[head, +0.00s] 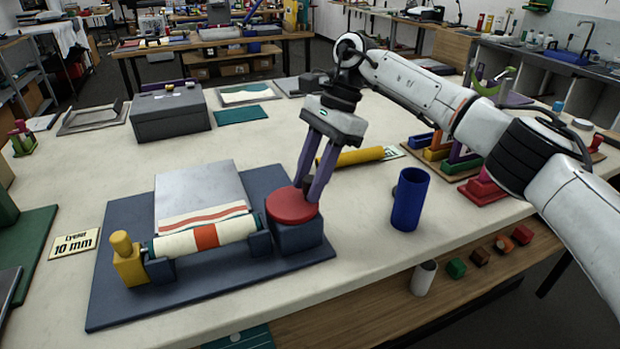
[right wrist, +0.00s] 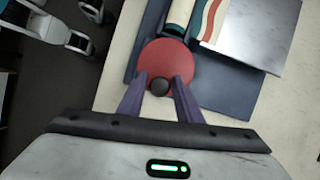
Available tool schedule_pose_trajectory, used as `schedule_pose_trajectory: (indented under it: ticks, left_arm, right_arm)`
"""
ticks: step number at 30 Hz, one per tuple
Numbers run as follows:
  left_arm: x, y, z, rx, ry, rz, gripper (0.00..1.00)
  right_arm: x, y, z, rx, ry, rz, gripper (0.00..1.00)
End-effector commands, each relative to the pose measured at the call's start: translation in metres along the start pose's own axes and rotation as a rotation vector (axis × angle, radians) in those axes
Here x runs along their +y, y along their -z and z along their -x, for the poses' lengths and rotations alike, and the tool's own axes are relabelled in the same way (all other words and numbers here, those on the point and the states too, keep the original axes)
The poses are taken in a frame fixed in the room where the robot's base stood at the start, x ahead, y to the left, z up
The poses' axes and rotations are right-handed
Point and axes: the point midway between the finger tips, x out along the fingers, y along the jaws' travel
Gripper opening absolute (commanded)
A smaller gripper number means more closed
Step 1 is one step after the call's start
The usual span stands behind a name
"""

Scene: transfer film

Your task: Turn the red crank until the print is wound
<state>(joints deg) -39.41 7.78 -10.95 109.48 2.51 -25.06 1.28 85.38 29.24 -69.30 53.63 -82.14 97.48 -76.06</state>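The red crank (head: 284,206) is a round disc on a dark blue block at the right end of the roller. It also shows in the right wrist view (right wrist: 162,54). Its dark knob (right wrist: 160,86) stands on the disc. My right gripper (head: 307,196) points down with its two purple fingers on either side of the knob; I cannot tell whether they press on it. The print (head: 205,236), cream with orange-red and teal bands, lies over the roller, and its striped sheet extends onto the grey plate (head: 190,185).
The press stands on a dark blue base (head: 120,300) with a yellow post (head: 127,262) at left. A grey box (head: 170,113) lies behind. The table's front edge is close.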

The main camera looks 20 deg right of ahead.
Motion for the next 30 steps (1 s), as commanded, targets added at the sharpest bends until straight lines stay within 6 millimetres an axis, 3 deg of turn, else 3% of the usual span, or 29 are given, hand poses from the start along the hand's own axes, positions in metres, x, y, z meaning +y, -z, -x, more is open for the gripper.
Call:
schedule_pose_trajectory:
  ticks: [13, 24, 30]
  left_arm:
    - [0.000, -0.001, -0.001, 0.000, 0.000, 0.000, 0.00]
    - [-0.001, -0.003, -0.004, 0.001, 0.000, 0.000, 0.00]
    - [-0.001, -0.001, -0.002, 0.002, 0.001, 0.000, 0.00]
  right_arm:
    - [-0.001, 0.000, 0.008, 0.000, 0.002, -0.001, 0.41]
    - [-0.001, -0.001, 0.076, -0.001, 0.004, -0.001, 0.41]
    - [0.000, -0.001, 0.099, 0.000, 0.001, -0.001, 0.41]
